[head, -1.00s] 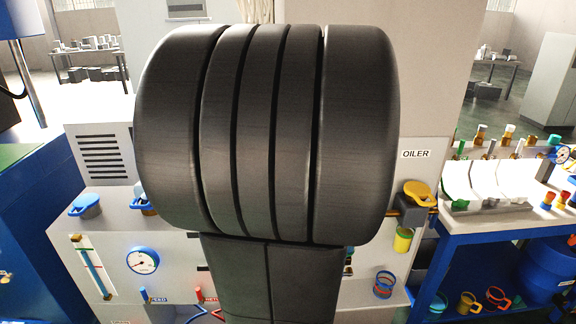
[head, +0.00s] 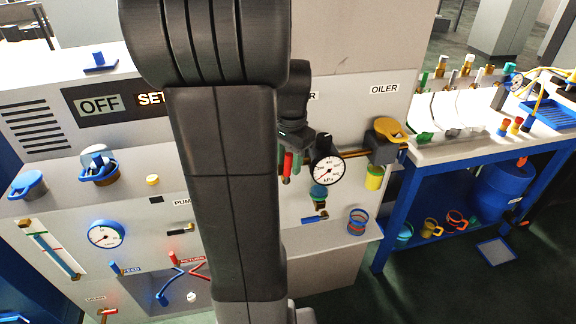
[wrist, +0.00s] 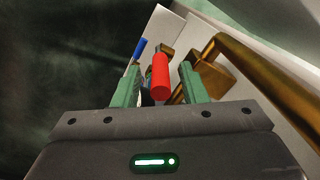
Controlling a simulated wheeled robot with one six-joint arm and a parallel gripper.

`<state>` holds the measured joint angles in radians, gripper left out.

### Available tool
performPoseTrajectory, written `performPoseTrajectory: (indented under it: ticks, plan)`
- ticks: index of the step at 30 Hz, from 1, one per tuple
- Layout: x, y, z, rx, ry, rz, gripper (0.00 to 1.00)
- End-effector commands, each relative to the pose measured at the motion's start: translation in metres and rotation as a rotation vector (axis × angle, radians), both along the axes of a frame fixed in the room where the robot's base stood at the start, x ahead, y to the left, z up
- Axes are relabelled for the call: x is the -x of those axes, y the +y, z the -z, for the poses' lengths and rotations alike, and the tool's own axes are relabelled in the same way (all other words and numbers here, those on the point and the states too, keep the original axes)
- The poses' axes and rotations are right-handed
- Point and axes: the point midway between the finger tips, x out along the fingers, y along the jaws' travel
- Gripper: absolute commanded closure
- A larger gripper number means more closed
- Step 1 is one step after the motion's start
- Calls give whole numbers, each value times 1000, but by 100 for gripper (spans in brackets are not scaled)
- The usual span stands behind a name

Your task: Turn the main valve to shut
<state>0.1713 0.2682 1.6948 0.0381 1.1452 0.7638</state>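A red handle (wrist: 160,76) stands between the two green fingers of my gripper (wrist: 158,70) in the wrist view. The fingers are spread, with a visible gap between the handle and the right finger. In the head view my gripper (head: 291,165) is at the oiler panel, just left of a round gauge (head: 328,170), with a bit of red showing between its fingers. No label shows whether this red handle is the main valve. The valve body behind it is mostly hidden by the gripper and arm.
A brass pipe (head: 352,154) runs right from the gauge to a yellow-lidded box (head: 390,135). A blue lever (head: 315,218) sits below the gauge. A brass block (wrist: 205,78) is close to the right finger. A workbench (head: 470,145) stands at right.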

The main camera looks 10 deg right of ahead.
Motion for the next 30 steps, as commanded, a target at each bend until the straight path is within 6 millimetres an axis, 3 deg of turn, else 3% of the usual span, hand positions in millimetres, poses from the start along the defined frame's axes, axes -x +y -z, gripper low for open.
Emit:
performPoseTrajectory:
  ticks: [6,16,22,30]
  plan:
    - [-1,1,22,0,1,-1,61]
    - [-1,1,26,0,-1,-1,61]
    - [-1,1,26,1,-1,-1,98]
    - [-1,4,27,48,0,-6,100]
